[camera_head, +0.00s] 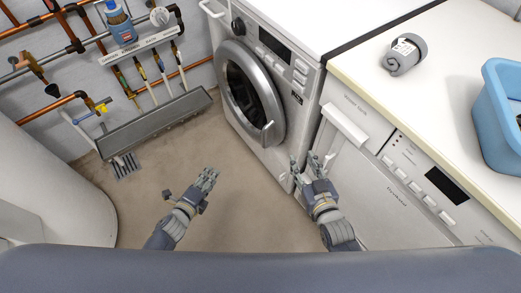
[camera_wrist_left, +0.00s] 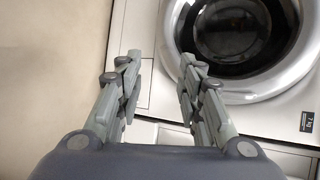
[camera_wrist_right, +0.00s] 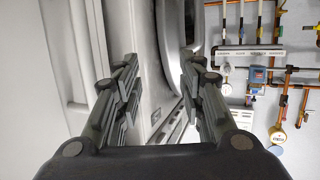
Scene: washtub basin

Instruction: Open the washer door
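The white front-loading washer (camera_head: 292,70) stands at the top centre of the head view. Its round door (camera_head: 250,92) has a silver ring and dark glass and looks shut, with a handle (camera_head: 267,132) at its lower right edge. The door (camera_wrist_left: 235,40) fills the upper right of the left wrist view. My left gripper (camera_head: 209,176) is open and empty above the floor, below and left of the door. My right gripper (camera_head: 305,165) is open and empty, below and right of the handle. In the right wrist view, part of the door ring (camera_wrist_right: 178,35) shows edge-on beyond the fingers.
A second white appliance (camera_head: 375,195) stands to the right, close beside my right gripper. Its counter holds a rolled grey towel (camera_head: 404,55) and a blue basket (camera_head: 497,120). Pipes (camera_head: 75,45) and a grey trough (camera_head: 155,123) line the left wall. The floor (camera_head: 245,205) between is clear.

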